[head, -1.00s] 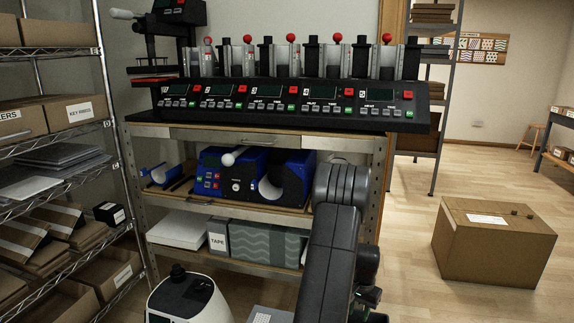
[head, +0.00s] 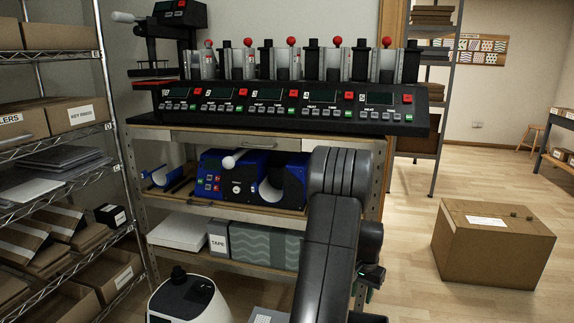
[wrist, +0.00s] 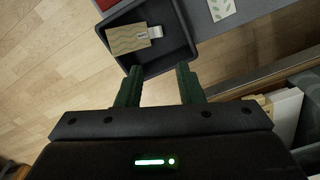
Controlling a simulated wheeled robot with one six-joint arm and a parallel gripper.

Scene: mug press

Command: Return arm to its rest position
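My gripper (wrist: 158,72) shows in the wrist view with its two dark green fingers apart and nothing between them. It points down over the floor side of a dark tray (wrist: 184,40), which holds a tan patterned packet with a label (wrist: 128,38). The fingertips overlap the tray's near edge in the picture, and I cannot tell the height between them. In the head view my arm stands folded in front of the right part of the workbench shelves, and my gripper is mostly hidden behind the arm.
A long mug press (head: 290,105) stands on the bench top. A blue machine (head: 222,185) sits on the shelf below, partly behind my arm. A wire rack (head: 60,140) is at left. A cardboard box (head: 490,250) stands on the floor at right, with free floor around it.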

